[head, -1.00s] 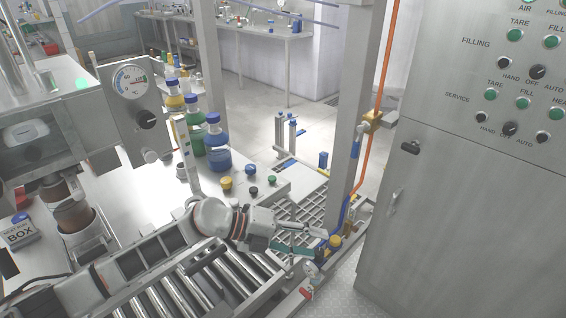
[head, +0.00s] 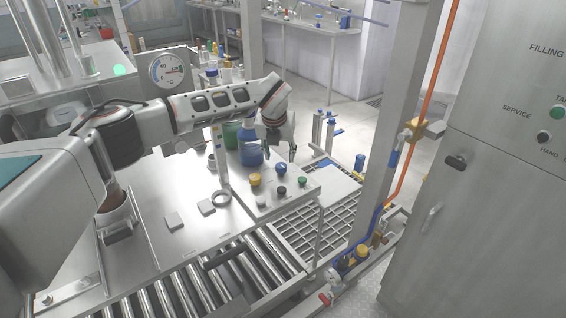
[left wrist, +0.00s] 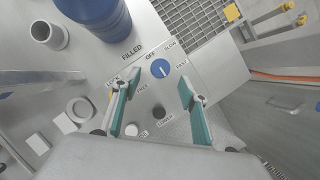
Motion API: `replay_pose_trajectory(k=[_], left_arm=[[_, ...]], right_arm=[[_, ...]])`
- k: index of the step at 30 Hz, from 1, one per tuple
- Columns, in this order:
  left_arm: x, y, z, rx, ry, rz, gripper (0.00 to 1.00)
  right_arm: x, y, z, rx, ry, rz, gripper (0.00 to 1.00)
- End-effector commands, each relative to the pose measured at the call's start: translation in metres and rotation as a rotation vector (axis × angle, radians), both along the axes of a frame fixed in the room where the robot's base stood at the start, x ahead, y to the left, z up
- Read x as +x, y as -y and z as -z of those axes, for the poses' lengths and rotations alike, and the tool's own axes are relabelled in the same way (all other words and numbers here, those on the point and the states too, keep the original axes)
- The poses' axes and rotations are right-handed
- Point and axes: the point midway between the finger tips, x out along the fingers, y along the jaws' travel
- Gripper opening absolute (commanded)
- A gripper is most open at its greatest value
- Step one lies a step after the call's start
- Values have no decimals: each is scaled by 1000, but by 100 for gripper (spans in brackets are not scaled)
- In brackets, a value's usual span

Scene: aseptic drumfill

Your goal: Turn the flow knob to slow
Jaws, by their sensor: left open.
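The flow knob is a blue round knob (left wrist: 160,68) on a pale panel, with OFF, SLOW and FAST printed around it in the left wrist view. A short white mark shows on its lower right part, nearer the FAST label than SLOW. In the head view the blue knob (head: 280,168) sits beside a yellow knob (head: 255,180). My left gripper (head: 281,152) hangs pointing down above the panel. In the left wrist view its open, teal-padded fingers (left wrist: 159,88) are empty, with the knob seen between and just beyond their tips. My right gripper is not in view.
Black (head: 281,191), green (head: 302,181) and white (head: 262,200) buttons share the panel. A blue bottle (head: 250,150) stands close behind. A ring (head: 221,198) lies left of the panel. Conveyor rollers (head: 205,285) run in front and a grating (head: 325,215) lies right.

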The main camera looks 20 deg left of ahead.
Motion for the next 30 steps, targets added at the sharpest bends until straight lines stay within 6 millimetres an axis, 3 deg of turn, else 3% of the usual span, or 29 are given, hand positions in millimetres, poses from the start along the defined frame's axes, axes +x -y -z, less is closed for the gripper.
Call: replay_pose_trajectory(k=[9, 22, 27, 30], left_arm=[[17, -2, 44, -2, -2, 0, 44], [21, -2, 53, -2, 0, 2, 44], [21, -2, 53, -3, 0, 1, 5], [21, -2, 53, -3, 0, 1, 5]], right_arm=[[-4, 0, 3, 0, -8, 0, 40], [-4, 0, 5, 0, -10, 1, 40], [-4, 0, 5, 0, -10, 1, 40], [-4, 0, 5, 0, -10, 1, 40]])
